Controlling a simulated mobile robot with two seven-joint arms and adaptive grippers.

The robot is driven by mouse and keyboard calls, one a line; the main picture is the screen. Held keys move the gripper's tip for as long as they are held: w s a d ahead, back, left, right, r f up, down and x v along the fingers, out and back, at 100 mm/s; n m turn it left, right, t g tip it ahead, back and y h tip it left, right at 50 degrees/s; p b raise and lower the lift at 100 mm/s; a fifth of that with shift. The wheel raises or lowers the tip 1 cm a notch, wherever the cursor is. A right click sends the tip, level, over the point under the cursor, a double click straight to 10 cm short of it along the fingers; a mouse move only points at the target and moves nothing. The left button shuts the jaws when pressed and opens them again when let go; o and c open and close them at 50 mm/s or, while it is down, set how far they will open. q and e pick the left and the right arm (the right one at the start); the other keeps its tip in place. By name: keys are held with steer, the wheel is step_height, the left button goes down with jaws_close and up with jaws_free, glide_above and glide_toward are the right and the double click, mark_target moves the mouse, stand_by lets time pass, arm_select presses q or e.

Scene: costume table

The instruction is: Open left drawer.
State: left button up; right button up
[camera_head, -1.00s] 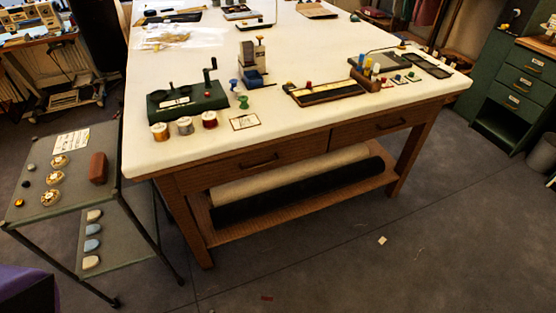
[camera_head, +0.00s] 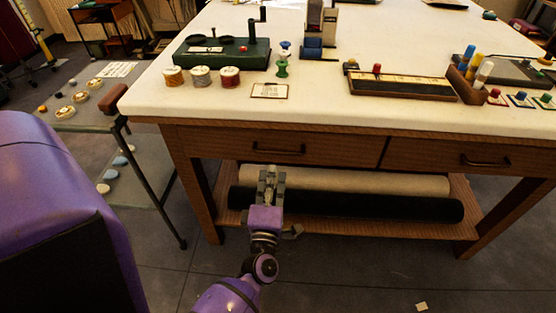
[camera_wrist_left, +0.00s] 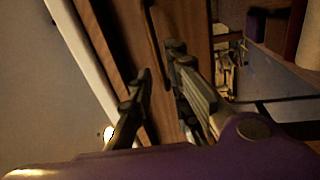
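The left drawer (camera_head: 220,141) is a brown wooden front under the white tabletop. It looks shut, flush with the table's front. Its dark bar handle (camera_head: 289,151) is near the middle of the front. My left gripper (camera_head: 271,171) is just below and in front of the handle in the head view. In the left wrist view the gripper (camera_wrist_left: 160,62) has its two dark fingers apart with nothing held. The handle (camera_wrist_left: 153,28) shows just beyond the fingertips, and I cannot tell whether they touch it. My right gripper is not in view.
The right drawer (camera_head: 450,157) beside it looks shut. Dark and pale fabric rolls (camera_head: 400,206) lie on the shelf below. Spools, a green machine (camera_head: 225,52) and trays stand on the tabletop. A small grey side table (camera_head: 98,119) stands at the left.

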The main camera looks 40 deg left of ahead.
mark_target(275, 151)
arm_select(q)
steer(key=shift+y, duration=0.4)
steer(key=p+x, duration=0.1)
steer(key=x, duration=0.7)
steer(key=shift+w, duration=0.15)
steer(key=shift+c, duration=0.2)
jaws_close()
